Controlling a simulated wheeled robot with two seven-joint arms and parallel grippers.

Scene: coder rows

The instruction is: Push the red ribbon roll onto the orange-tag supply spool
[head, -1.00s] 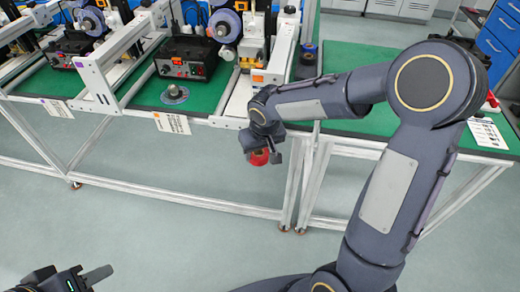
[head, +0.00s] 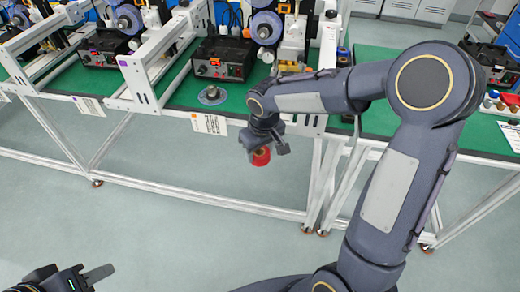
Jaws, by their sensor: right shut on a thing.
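The red ribbon roll (head: 261,158) is held by my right gripper (head: 264,148), which is shut on it and points down. Roll and gripper appear in front of the bench's front edge, lower in the picture than the green bench top. A round grey metal disc with a short upright post (head: 212,95) stands on the green mat, just behind the label with the orange tag (head: 208,124); it looks like the orange-tag supply spool. It is bare, up and left of the roll, and apart from it. My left gripper (head: 82,279) is at the bottom left, partly cut off; its opening is unclear.
A black box with knobs (head: 223,60) stands behind the spool, with a purple roll (head: 266,27) above it. A white frame rail (head: 145,82) stands to the left. Another bench section (head: 375,115) is at right, partly behind my arm. Open floor lies in front.

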